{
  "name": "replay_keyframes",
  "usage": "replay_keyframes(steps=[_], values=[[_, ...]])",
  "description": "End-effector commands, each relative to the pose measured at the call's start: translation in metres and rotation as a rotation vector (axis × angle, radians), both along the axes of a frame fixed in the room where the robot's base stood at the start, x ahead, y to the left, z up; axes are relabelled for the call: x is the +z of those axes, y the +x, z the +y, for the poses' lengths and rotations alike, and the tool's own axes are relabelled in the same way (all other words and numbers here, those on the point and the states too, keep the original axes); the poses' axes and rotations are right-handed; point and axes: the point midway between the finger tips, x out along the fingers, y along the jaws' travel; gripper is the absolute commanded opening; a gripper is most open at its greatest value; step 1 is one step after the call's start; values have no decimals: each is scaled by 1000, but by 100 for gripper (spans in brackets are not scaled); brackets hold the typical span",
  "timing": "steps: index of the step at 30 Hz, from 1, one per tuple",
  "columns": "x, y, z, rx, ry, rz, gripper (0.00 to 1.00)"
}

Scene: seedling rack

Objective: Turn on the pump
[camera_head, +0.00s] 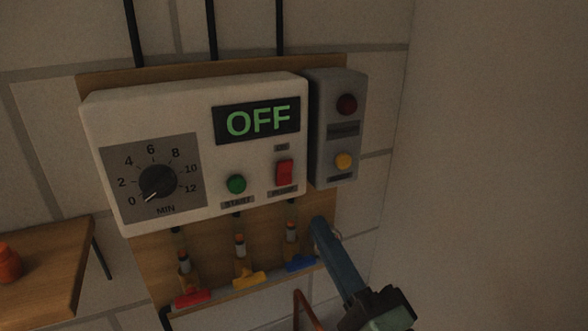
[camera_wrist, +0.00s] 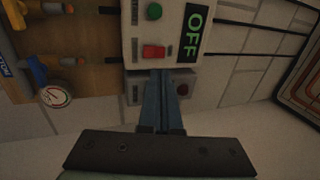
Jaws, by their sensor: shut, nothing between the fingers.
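The white control box (camera_head: 190,150) on the wall shows OFF in green on its display (camera_head: 257,120). A red rocker switch (camera_head: 284,172) sits at its lower right, with a label too blurred to read surely; it also shows in the wrist view (camera_wrist: 153,52). A round green button (camera_head: 236,184) labelled START is left of it. A dial (camera_head: 158,182) marked MIN points near 0. My gripper (camera_head: 319,223) is shut and empty, with its blue fingers below the box and right of the switch. In the wrist view the fingertips (camera_wrist: 157,74) appear near the red switch; contact cannot be told.
A grey box (camera_head: 336,130) with a dark red and a yellow round part adjoins the right side. Red, yellow and blue valve handles (camera_head: 250,279) sit below. A gauge (camera_wrist: 54,96) is near the pipes. A wooden shelf (camera_head: 40,265) stands left. The right wall is bare.

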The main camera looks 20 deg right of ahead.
Motion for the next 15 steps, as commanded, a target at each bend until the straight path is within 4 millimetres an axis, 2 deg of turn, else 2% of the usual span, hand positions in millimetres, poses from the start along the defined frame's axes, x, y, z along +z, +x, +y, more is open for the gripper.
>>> replay_keyframes(steps=[1,9,15], values=[[11,12,2,6,1,-1,0],[26,63,3,3,0,0,0],[29,83,4,2,-1,0,0]])
